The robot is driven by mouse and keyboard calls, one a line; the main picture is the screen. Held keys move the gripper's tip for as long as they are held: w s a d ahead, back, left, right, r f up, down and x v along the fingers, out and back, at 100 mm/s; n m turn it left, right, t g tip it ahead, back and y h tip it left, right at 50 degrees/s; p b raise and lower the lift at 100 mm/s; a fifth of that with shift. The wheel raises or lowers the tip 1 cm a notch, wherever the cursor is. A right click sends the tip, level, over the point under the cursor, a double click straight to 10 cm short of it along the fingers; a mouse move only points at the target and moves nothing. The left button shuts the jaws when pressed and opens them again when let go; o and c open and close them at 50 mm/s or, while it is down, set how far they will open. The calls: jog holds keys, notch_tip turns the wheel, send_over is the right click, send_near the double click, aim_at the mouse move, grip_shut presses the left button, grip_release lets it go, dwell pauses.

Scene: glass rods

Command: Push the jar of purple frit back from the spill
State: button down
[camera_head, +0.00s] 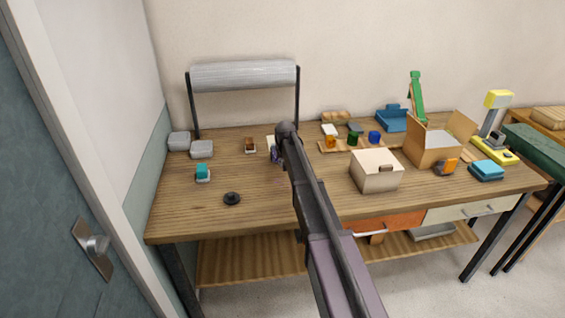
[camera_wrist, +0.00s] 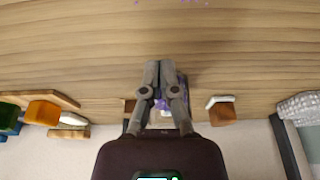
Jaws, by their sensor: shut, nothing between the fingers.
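The jar of purple frit (camera_wrist: 182,84) shows only in part in the wrist view, behind and beside my gripper's fingers, with purple also visible between them. My gripper (camera_wrist: 159,66) is shut and empty, its fingertips close together over the bench. I cannot tell whether the fingers touch the jar. A few purple specks of the spill (camera_wrist: 185,2) lie on the wood at the top edge of the wrist view. In the head view a small purplish shape, likely the jar (camera_head: 275,155), sits at the end of my arm, which hides much of that area.
A pale card (camera_head: 271,141) lies beside the arm's end. A small brown-topped container (camera_head: 250,145) stands to its left, and a black disc (camera_head: 232,198) lies nearer the front. A cream box (camera_head: 376,172) stands to the right. The bench's front left is mostly clear.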

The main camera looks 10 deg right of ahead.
jog(key=p+v, duration=0.6)
jog(key=v, duration=0.2)
jog(key=shift+p, duration=0.4)
jog(key=shift+s+f, duration=0.1)
jog(key=s+g, duration=0.3)
jog(key=s, duration=3.4)
jog(key=shift+s+d+f, duration=0.35)
jog(key=shift+d, duration=0.1)
